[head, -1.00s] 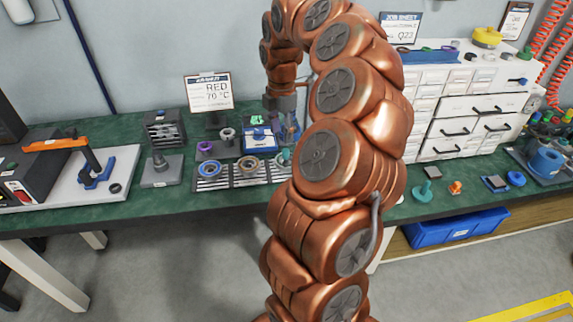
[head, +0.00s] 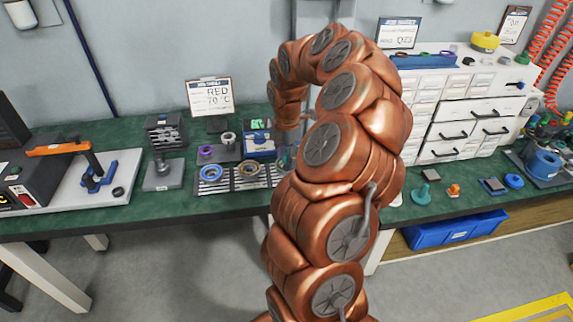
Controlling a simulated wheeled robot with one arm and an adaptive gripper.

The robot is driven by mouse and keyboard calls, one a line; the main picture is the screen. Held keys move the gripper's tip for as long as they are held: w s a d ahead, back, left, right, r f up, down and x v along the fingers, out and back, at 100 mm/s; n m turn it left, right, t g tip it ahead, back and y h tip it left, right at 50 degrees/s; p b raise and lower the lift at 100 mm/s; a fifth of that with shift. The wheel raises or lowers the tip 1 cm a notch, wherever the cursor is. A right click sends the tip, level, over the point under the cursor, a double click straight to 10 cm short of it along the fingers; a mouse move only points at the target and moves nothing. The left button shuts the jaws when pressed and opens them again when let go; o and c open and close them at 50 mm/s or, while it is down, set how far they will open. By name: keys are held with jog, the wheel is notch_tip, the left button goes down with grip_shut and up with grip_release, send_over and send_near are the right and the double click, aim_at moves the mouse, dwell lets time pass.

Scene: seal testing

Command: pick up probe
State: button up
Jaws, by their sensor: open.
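I cannot make out for sure which thing is the probe. My arm rises through the middle of the head view and bends down at its far end over the green bench. My gripper (head: 286,157) is mostly hidden behind the arm; only a small greyish-blue patch shows at bench level, right of the slotted rack (head: 242,178). It is open, but I cannot see what lies between its fingers. Near it are a blue box (head: 259,147) with a light top and a grey ring-shaped piece (head: 228,138). Blue and tan rings lie on the rack.
White drawers (head: 465,115) stand at right. A teal part (head: 422,194) and an orange part (head: 453,190) lie before them. A sign (head: 210,95) stands behind.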

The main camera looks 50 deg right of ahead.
aim_at(287, 154)
jog(key=shift+c, duration=0.3)
grip_shut()
jog(key=shift+r, duration=0.15)
jog(key=shift+r+b, duration=0.6)
jog(key=shift+r, duration=1)
jog(key=w+a+r+b, duration=0.1)
jog(key=a+b, duration=0.2)
jog(key=a, duration=1.3)
jog(key=shift+r, duration=0.3)
jog(key=shift+f, duration=0.1)
